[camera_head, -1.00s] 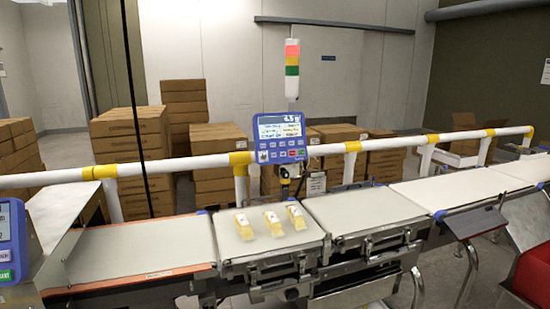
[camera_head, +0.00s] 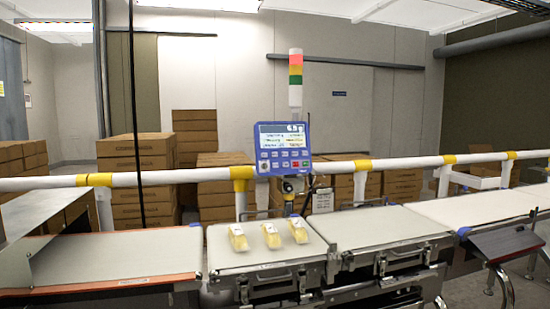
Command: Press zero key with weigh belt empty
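The blue weigh terminal (camera_head: 283,148) stands on a post behind the belts. Its lit display (camera_head: 282,134) shows a reading that looks like 6.5 g, though it is blurred. A keypad (camera_head: 284,160) of small keys with a red and a green one sits below the display; I cannot read which key is zero. Three pale yellow packs (camera_head: 270,235) lie side by side on the weigh belt (camera_head: 225,259), so the belt is not empty. Neither of my grippers is in view.
An infeed belt (camera_head: 100,264) lies left of the weigh belt, and more belts (camera_head: 380,228) run on to the right. A white and yellow rail (camera_head: 190,176) crosses behind them. A red, amber and green light stack (camera_head: 295,75) rises above the terminal. Cartons (camera_head: 137,165) are stacked behind.

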